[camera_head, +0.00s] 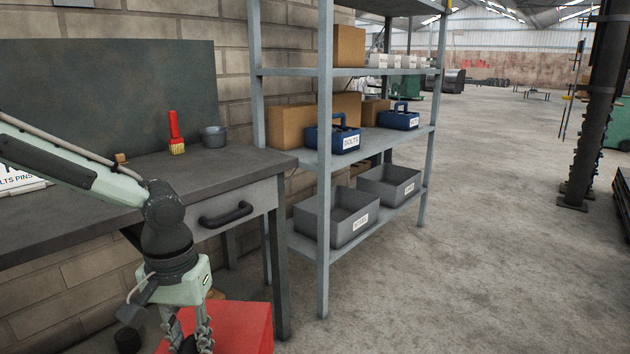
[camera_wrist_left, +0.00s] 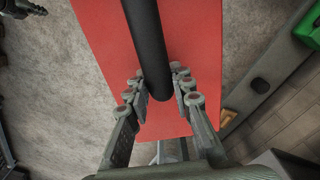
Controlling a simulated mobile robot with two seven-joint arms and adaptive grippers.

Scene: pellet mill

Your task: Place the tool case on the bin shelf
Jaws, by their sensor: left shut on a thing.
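The tool case is a red box (camera_head: 235,328) low at the bottom of the head view, in front of the workbench and left of the rack. It fills the middle of the left wrist view (camera_wrist_left: 105,30) with a black bar handle (camera_wrist_left: 146,35). My left gripper (camera_wrist_left: 158,85) is shut on the handle, one finger on each side. In the head view the left gripper (camera_head: 188,335) is partly cut off by the lower edge. The metal rack's low shelf (camera_head: 300,243) carries two open grey bins (camera_head: 351,226) (camera_head: 402,188). My right gripper is not in view.
The workbench (camera_head: 225,180) has a drawer handle (camera_head: 226,214), a red brush (camera_head: 175,135) and a grey cup (camera_head: 214,136). A rack post (camera_head: 323,200) stands at the front. Open floor lies to the right.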

